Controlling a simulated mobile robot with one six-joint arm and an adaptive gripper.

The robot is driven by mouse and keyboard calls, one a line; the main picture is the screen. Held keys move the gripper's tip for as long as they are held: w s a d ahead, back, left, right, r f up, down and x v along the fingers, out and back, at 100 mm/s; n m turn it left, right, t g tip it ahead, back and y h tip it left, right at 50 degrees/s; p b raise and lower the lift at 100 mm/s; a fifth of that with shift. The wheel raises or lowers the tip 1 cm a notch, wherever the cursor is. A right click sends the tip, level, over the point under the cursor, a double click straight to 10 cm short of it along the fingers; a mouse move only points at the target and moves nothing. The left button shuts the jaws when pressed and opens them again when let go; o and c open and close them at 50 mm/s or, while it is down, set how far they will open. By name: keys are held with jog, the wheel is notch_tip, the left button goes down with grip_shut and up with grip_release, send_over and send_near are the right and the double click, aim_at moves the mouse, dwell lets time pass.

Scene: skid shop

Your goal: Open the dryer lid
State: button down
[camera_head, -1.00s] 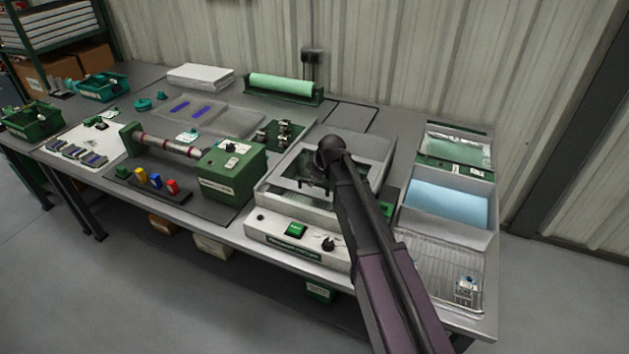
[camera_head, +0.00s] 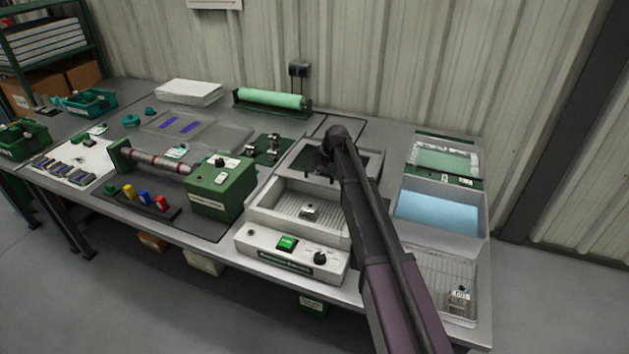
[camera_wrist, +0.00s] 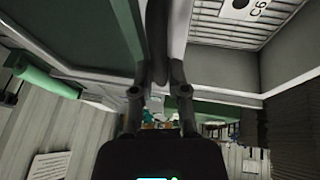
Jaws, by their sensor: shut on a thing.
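The dryer (camera_head: 262,252) is a pale box with a green button and a black knob on its front. Its framed lid (camera_head: 293,160) with a see-through pane is raised at the back, so the ribbed inside (camera_head: 288,210) shows, with a small marked piece (camera_head: 310,210) on it. My gripper (camera_head: 325,172) is at the lid, partly hidden by my arm in the head view. In the wrist view my gripper (camera_wrist: 159,80) is shut on a grey bar (camera_wrist: 160,35), which looks like the lid's handle. The marked piece (camera_wrist: 240,8) also shows there.
A green machine with a roller (camera_head: 222,188) stands close to the dryer's left. A tray with blue liquid (camera_head: 438,205) and a wire-rack tray (camera_head: 445,270) lie to the right. A green roll (camera_head: 272,98) is behind, near the wall.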

jog(key=shift+w+d, duration=0.15)
jog(key=shift+w, duration=0.5)
jog(key=shift+w+d, duration=0.15)
jog(key=shift+w, duration=0.5)
jog(key=c, duration=0.6)
grip_release()
jog(key=shift+c, duration=0.2)
jog(key=shift+r, duration=0.15)
